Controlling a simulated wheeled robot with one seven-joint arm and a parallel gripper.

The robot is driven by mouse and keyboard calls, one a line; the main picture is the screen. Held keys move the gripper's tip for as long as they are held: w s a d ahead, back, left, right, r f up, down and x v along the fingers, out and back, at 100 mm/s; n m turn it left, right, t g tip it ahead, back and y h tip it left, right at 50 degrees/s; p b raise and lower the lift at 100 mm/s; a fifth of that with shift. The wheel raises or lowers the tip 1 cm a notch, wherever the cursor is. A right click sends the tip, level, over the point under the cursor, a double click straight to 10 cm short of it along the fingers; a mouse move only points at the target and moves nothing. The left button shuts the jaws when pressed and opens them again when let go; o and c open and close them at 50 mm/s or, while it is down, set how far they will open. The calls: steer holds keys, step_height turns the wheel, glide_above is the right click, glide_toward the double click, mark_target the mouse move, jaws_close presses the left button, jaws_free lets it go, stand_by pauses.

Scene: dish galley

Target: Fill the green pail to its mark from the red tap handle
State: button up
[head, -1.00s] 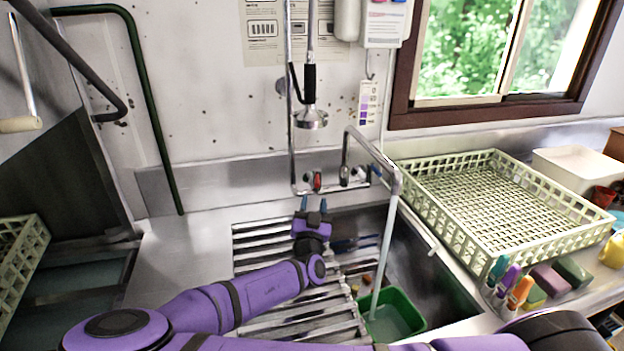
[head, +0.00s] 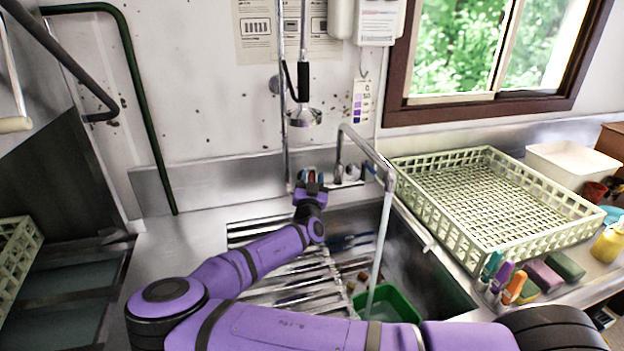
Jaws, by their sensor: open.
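The green pail (head: 410,308) stands in the sink basin at the lower middle, partly hidden by my arm. A pale stream of water (head: 379,255) falls from the spout (head: 368,150) into it. The pail's mark and its water level cannot be made out now. My gripper (head: 311,177) is open at the tap body on the back wall, with its fingers around or just in front of the red tap handle (head: 306,174). The handle is mostly hidden by the fingers, and I cannot tell whether they touch it.
A pale green dish rack (head: 475,235) stands on the right counter, with bottles and sponges (head: 541,277) in front of it. A spray head (head: 304,115) hangs above the tap. Slatted metal bars (head: 290,283) cover the sink's left part. A white tub (head: 570,165) stands at the far right.

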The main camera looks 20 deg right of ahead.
jaws_close()
steer(key=shift+d, duration=0.1)
steer(key=shift+s+d+n+t+y, duration=0.1)
steer(key=shift+d+n+t+y, duration=0.15)
steer(key=shift+n+y, duration=0.55)
steer(key=shift+w+d+n+t+y, duration=0.1)
steer(key=shift+d+n+t+y, duration=0.2)
steer(key=shift+y, duration=1.05)
steer(key=shift+s+d+n+t+y, duration=0.15)
steer(key=shift+n+y, duration=0.45)
steer(key=shift+y, duration=0.45)
steer(key=shift+a, duration=0.1)
